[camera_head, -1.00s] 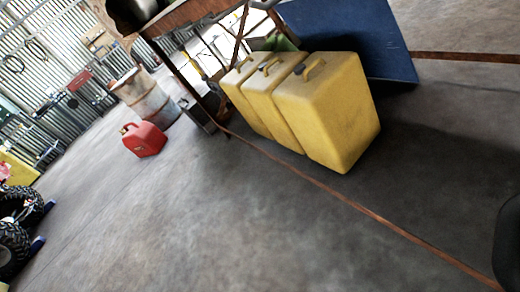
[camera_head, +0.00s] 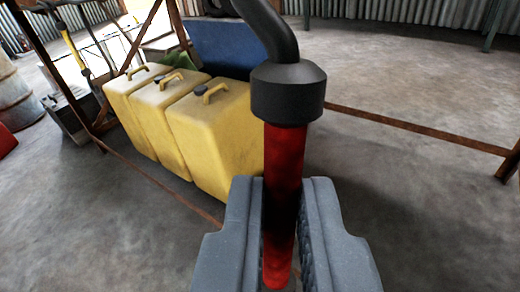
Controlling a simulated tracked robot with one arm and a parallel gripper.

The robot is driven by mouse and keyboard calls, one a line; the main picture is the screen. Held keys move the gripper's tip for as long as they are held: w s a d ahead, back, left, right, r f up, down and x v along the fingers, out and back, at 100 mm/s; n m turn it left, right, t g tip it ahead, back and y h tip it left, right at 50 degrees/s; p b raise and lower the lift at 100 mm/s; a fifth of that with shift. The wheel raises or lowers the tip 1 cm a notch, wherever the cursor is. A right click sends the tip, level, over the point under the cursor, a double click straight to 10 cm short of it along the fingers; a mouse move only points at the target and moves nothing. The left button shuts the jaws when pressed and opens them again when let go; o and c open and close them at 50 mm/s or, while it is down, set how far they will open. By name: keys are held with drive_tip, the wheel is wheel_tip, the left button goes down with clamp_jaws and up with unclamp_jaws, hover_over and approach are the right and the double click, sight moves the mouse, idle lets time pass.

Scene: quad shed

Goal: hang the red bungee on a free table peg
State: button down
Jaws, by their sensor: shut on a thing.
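The red bungee (camera_head: 285,165) stands close in front of the camera, nearly upright, with a black collar and a dark hook at its top. The hook runs up out of the top edge of the picture. My gripper (camera_head: 280,235) is shut on the red bungee, with one grey jaw on each side of its lower part. A rusty table leg (camera_head: 62,80) and brace show at the left. No table peg can be made out in this view.
Several yellow jerrycans (camera_head: 215,140) stand on the floor behind the bungee, with a blue panel (camera_head: 222,48) behind them. A rusty low rail (camera_head: 420,128) runs right to another leg. A drum (camera_head: 15,95) is at the far left. Floor at front left is clear.

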drive_tip(key=w+d+f+b, duration=0.2)
drive_tip(key=w+d, duration=0.4)
drive_tip(key=w, duration=0.1)
idle(1.3)
drive_tip(key=shift+w+f, duration=0.1)
idle(0.6)
drive_tip(key=c, duration=1.4)
unclamp_jaws()
drive_tip(key=shift+c, duration=0.2)
